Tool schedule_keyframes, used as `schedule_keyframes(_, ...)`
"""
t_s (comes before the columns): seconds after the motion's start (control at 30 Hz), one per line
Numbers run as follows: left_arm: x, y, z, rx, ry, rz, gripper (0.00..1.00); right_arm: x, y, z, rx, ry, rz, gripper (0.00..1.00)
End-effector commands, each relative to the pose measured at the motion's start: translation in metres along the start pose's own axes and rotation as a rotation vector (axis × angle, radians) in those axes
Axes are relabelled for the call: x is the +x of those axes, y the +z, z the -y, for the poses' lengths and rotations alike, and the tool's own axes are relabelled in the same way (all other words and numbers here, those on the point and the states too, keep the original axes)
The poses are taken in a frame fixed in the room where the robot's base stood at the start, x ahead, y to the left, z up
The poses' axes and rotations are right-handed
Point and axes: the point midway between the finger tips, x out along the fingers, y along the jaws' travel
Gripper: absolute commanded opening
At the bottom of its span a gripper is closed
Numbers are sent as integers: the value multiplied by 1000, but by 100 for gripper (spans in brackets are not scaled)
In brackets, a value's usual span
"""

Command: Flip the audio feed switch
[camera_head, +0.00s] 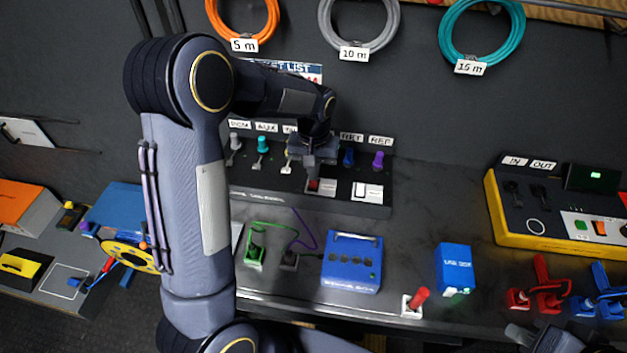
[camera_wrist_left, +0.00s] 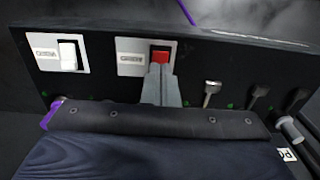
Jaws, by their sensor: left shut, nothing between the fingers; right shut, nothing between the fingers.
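The black switch panel (camera_head: 262,197) stands against the back wall and carries two rocker switches on white plates. The red rocker switch (camera_head: 314,185) also shows in the left wrist view (camera_wrist_left: 160,54). The white rocker switch (camera_head: 369,190) is to its right in the head view, and to its left in the left wrist view (camera_wrist_left: 69,56). Their small labels are too blurred to read. My left gripper (camera_wrist_left: 159,70) is shut and empty, its tips at the lower edge of the red rocker; I cannot tell whether they touch. My right gripper (camera_head: 518,334) is shut, low at the right.
Toggle levers and coloured knobs (camera_head: 378,160) line the panel close around my left gripper. A yellow-edged console (camera_head: 497,220) is at the right.

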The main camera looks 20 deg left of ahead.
Motion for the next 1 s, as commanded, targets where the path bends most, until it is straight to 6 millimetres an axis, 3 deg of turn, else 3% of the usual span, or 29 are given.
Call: schedule_keyframes(1.0,16,0,0,0,0,1,0,10,5,-4,0,0,0,0)
